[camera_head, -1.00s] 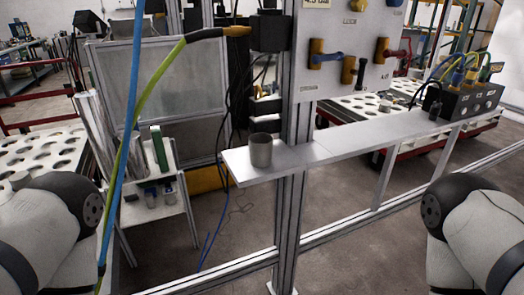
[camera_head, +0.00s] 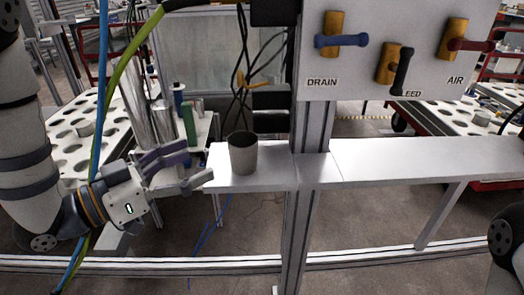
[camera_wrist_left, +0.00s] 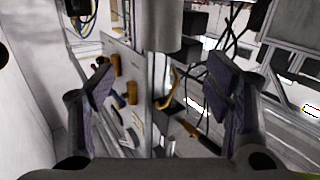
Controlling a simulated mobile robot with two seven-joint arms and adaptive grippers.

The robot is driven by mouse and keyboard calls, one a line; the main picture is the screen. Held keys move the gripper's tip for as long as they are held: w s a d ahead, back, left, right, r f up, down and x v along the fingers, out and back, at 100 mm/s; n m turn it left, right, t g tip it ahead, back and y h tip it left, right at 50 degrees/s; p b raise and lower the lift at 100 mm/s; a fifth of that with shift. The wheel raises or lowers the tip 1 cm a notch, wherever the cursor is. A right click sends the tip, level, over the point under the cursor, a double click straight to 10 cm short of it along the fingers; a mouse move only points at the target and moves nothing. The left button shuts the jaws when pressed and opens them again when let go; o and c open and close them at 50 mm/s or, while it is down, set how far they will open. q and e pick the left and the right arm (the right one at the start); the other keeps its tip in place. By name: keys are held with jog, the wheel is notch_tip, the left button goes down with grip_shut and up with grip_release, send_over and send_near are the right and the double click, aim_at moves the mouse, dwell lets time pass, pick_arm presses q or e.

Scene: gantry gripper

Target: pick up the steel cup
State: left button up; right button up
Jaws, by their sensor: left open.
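The steel cup (camera_head: 243,153) stands upright on the left end of the grey shelf (camera_head: 380,160) in the head view. My left gripper (camera_head: 197,165) is open just left of the cup, its fingers pointing right toward it. The fingers look apart from the cup, with nothing between them. In the left wrist view the open fingers (camera_wrist_left: 162,92) show on both sides, and the cup (camera_wrist_left: 162,25) appears at the top middle, its rim downward in that picture. My right gripper is out of view; only part of my right arm shows at the right edge.
An upright post (camera_head: 311,125) stands just right of the cup. A panel (camera_head: 400,45) with coloured valve handles hangs above the shelf. Dark cables (camera_head: 240,85) hang behind the cup. A blue hose (camera_head: 103,100) and a green hose (camera_head: 125,85) run near my left arm.

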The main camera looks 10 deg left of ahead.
aim_at(231, 147)
pick_arm(q)
jog(key=x, duration=0.5)
jog(key=b+x, duration=0.1)
jog(key=x, duration=0.5)
jog(key=shift+w+d+f, duration=0.2)
jog(key=shift+w+f, duration=0.05)
jog(key=c, duration=1.3)
